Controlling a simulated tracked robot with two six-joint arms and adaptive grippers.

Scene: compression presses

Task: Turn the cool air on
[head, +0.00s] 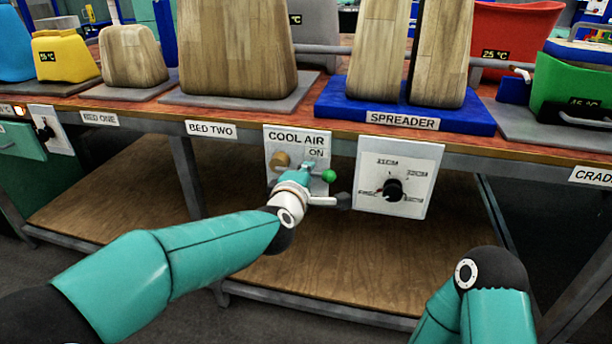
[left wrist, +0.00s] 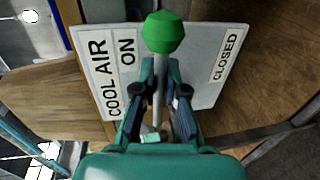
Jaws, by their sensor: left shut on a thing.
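The white COOL AIR panel (head: 272,141) hangs on the bench front, with ON at its upper right and a brass-coloured round part at its left. In the left wrist view the panel (left wrist: 205,88) also reads CLOSED. A valve lever with a green knob (head: 329,176) points right, between the ON and CLOSED labels. My left gripper (head: 310,180) is shut on the lever. In the left wrist view its fingers (left wrist: 160,92) sit either side of the metal rod, below the green knob (left wrist: 164,32). My right gripper is out of view.
A dial panel (head: 420,170) with a black knob stands close right of the left gripper. The bench edge (head: 345,129) runs above, carrying wooden blocks and the blue spreader base (head: 330,108). A wooden lower shelf (head: 330,265) lies below.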

